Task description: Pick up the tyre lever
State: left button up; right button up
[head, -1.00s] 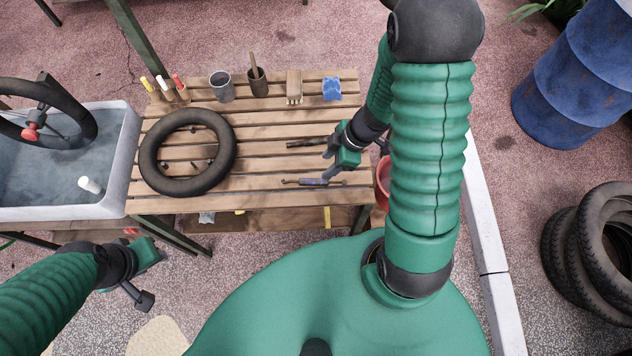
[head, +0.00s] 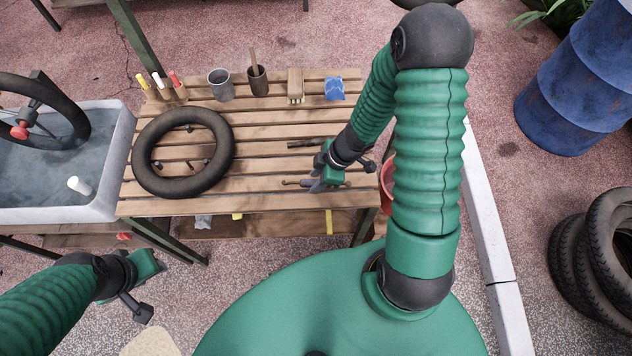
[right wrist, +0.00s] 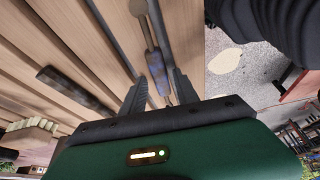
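The tyre lever appears to be the slim metal tool with a worn blue-grey grip (right wrist: 155,68), lying on the slatted bench near its front edge. In the head view its thin end (head: 292,183) shows, and my right gripper (head: 320,184) partly covers the rest. In the right wrist view my right gripper (right wrist: 158,88) is open, its two dark fingers apart with the tool lying between their tips. I cannot tell whether they touch it. My left gripper (head: 140,285) hangs off the bench at lower left, holding nothing visible; its finger opening is unclear.
A dark flat bar (head: 303,144) lies just behind the tool; it also shows in the right wrist view (right wrist: 75,88). An inner tube (head: 143,165) lies left on the bench (head: 250,203). Cups, a brush (head: 296,85) and a blue cloth (head: 334,89) line the back. A red bucket (head: 387,180) stands right.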

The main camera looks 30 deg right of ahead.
jog(key=shift+a, duration=0.15)
grip_shut()
notch_tip(320, 180, up, 18)
jog(key=p, duration=1)
jog(key=shift+p, duration=0.35)
